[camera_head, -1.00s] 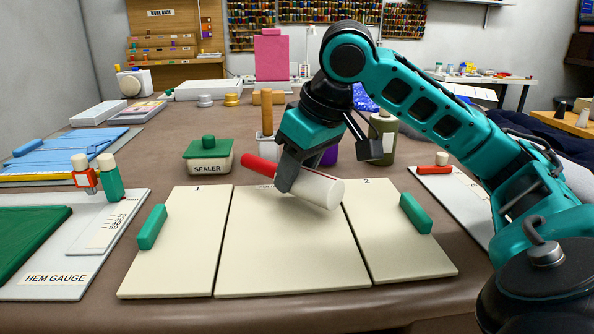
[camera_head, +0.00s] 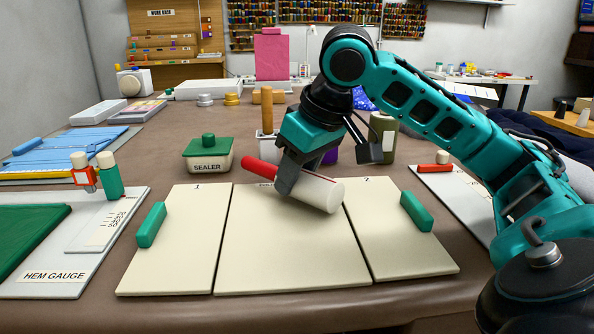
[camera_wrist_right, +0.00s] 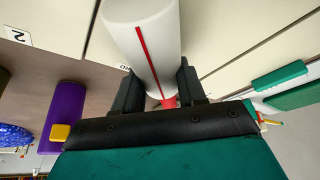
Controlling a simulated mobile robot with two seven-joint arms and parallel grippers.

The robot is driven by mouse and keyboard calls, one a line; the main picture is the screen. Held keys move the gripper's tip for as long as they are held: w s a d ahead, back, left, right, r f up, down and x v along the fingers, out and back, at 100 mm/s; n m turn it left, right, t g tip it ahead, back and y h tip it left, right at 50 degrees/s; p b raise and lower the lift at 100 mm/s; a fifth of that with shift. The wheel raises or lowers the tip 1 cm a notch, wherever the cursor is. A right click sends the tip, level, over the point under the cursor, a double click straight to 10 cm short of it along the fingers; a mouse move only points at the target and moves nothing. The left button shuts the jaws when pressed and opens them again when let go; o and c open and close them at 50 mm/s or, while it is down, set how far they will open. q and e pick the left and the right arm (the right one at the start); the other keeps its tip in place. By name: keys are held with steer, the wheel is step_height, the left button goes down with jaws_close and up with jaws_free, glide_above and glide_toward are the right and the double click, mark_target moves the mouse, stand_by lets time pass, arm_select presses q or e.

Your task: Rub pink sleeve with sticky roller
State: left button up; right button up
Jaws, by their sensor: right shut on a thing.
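The sticky roller has a white cylinder (camera_head: 315,190) with a red handle (camera_head: 260,168). My right gripper (camera_head: 290,180) is shut on the roller near where handle and cylinder meet, and holds it tilted over the cream folding board (camera_head: 290,250). In the right wrist view the white cylinder (camera_wrist_right: 140,35) with a red stripe juts out from between the fingers (camera_wrist_right: 157,90). I cannot tell whether the roller touches the board. A pink sleeve-like piece (camera_head: 272,55) stands upright at the back of the table. My left gripper is not in view.
The sealer (camera_head: 208,155) stands behind the board, with a wooden-handled holder (camera_head: 267,125) and a dark green bottle (camera_head: 383,135) behind my gripper. The hem gauge (camera_head: 90,265) lies at the left. Green handles (camera_head: 151,225) sit on the side panels. The board's front is clear.

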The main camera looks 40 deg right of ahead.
steer(key=shift+f, duration=0.35)
stand_by(0.3)
steer(key=o, duration=1.2)
steer(key=shift+o, duration=0.3)
steer(key=o, duration=0.5)
steer(key=shift+p+v, duration=1.5)
steer(key=shift+v, duration=0.35)
steer(key=shift+w+p+v, duration=0.15)
steer(key=shift+p+v, duration=0.45)
steer(key=shift+v, duration=0.2)
steer(key=shift+w+p+v, duration=0.2)
steer(key=shift+p+v, duration=0.35)
steer(key=shift+v, duration=0.25)
